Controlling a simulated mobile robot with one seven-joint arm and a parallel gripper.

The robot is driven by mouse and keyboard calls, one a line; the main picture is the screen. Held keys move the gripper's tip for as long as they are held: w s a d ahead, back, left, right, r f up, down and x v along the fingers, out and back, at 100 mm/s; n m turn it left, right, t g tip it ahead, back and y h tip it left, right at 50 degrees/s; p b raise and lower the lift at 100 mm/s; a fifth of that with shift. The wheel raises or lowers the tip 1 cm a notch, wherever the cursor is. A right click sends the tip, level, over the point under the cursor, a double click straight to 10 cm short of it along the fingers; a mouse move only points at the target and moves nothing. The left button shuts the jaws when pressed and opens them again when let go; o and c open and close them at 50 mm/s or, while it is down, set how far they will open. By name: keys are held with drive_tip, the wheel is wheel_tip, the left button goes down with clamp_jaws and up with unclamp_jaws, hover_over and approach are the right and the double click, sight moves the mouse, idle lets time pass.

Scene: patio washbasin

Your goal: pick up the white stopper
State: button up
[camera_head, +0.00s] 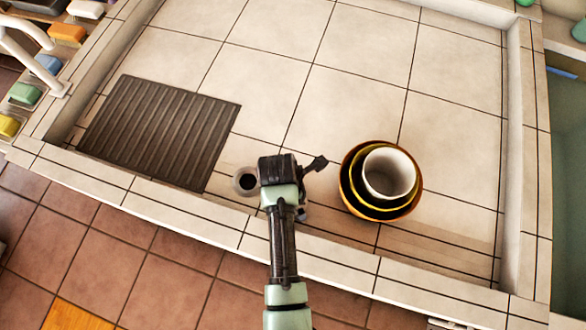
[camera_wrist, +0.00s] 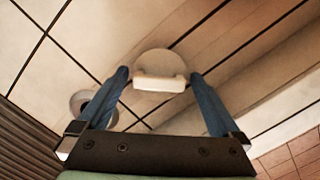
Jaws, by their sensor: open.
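The white stopper (camera_wrist: 160,60) lies flat on the tiled basin floor in the wrist view, a round disc with a raised white bar on its near side. My gripper (camera_wrist: 160,76) is open, with one blue finger left of the bar and the other right of it. The bar shows between the fingertips, with a gap on each side. I cannot tell how far above the floor the fingertips are. In the head view my gripper (camera_head: 280,170) is over the basin near its front wall, and my arm hides the stopper.
A drain hole (camera_head: 246,181) is just left of my gripper. A dark ribbed mat (camera_head: 160,130) lies further left. Nested bowls (camera_head: 346,190) with a white cup (camera_head: 389,173) inside stand to the right. The basin's front wall (camera_head: 190,205) is close; the back floor is clear.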

drive_tip(key=c, duration=1.1)
drive_tip(key=shift+o, duration=0.2)
drive_tip(key=shift+r, duration=0.1)
